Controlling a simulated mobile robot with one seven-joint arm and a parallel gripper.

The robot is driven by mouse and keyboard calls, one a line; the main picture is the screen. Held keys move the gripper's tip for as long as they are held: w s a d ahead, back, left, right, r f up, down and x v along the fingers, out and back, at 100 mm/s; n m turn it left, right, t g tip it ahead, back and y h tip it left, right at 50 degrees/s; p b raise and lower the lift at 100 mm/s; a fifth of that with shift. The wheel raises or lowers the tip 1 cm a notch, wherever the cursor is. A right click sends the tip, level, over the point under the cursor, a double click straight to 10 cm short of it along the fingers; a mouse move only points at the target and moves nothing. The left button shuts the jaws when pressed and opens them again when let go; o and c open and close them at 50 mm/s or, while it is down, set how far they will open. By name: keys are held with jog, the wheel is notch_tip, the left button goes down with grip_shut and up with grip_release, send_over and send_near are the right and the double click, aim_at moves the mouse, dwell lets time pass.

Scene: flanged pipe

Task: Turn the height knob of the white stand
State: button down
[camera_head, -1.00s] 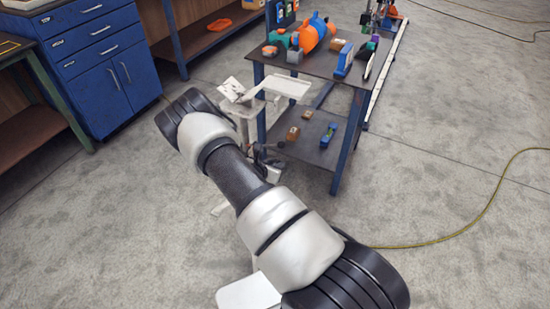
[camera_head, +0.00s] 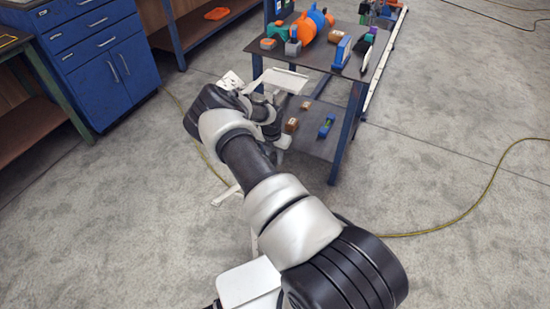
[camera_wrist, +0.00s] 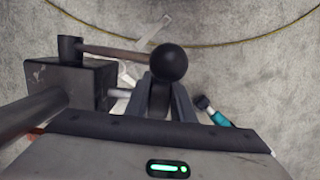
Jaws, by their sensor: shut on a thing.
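The white stand shows in the head view, with its pale tray (camera_head: 284,79) at the top and a foot (camera_head: 226,196) on the floor; my arm hides most of its column. In the wrist view, a dark clamp block (camera_wrist: 85,82) is at the left, with a pale shaft running from it towards my fingers. The height knob (camera_wrist: 169,62), a black ball on a dark stem, is at my fingertips. My gripper (camera_wrist: 165,98) is shut on the knob's stem, with one finger on each side. The exact contact is partly hidden.
A dark workbench (camera_head: 335,62) with several coloured parts stands just behind and right of the stand; its lower shelf (camera_head: 310,140) holds small boxes. A blue cabinet (camera_head: 95,60) is at the left. A yellow cable (camera_head: 478,205) lies on otherwise open floor.

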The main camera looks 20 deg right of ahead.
jog(key=shift+f+g+y+b, duration=0.35)
jog(key=shift+g+y+b, duration=0.5)
jog(key=shift+b, duration=0.35)
jog(key=shift+s+a+y, duration=0.1)
jog(key=shift+y, duration=0.15)
jog(key=c, duration=1.5)
grip_release()
jog(key=shift+r, duration=0.1)
